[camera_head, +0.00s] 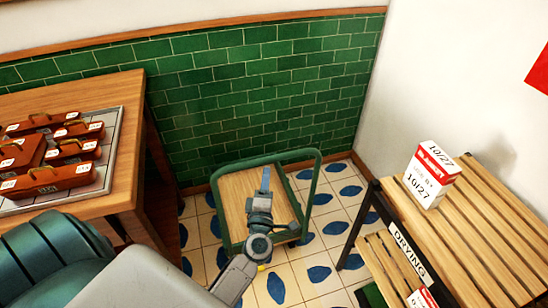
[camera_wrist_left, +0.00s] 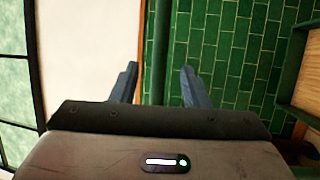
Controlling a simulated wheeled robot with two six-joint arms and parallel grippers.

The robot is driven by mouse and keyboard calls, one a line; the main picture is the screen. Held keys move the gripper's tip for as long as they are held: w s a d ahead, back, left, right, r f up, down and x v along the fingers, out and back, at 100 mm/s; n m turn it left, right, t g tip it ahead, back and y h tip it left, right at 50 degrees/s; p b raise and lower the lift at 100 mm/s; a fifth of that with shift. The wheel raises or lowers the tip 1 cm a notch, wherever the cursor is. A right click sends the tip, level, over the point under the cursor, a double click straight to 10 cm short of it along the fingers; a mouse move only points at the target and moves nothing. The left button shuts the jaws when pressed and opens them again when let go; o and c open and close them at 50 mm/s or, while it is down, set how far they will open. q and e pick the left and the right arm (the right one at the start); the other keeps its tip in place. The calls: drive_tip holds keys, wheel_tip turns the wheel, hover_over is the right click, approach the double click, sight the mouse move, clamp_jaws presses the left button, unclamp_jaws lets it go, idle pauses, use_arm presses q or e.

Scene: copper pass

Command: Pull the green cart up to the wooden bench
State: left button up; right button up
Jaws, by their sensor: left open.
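The green cart (camera_head: 231,205) stands on the tiled floor near the green wall, with a wooden deck and a green tube handle (camera_head: 319,172). My left gripper (camera_head: 266,178) is over the cart in the head view. In the left wrist view my left gripper (camera_wrist_left: 158,76) is open, and a green upright bar (camera_wrist_left: 162,40) of the cart shows between its fingers, not clamped. Part of the cart frame (camera_wrist_left: 292,75) shows at the right there. A wooden bench (camera_head: 110,88) stands at the left. My right gripper is not in view.
A tray (camera_head: 112,130) of several brown cases lies on the left bench. A slatted wooden rack (camera_head: 490,215) marked DRYING stands at the right, with a white and red carton (camera_head: 430,175) on it. Patterned floor (camera_head: 285,280) is free around the cart.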

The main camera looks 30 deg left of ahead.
use_arm(q)
drive_tip(key=p+x, duration=0.1)
drive_tip(key=x, duration=0.8)
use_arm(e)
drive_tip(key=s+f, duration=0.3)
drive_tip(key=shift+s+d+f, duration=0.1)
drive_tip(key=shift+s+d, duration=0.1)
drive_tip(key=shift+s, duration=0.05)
use_arm(q)
drive_tip(key=shift+w, duration=0.1)
drive_tip(key=shift+c, duration=0.3)
clamp_jaws()
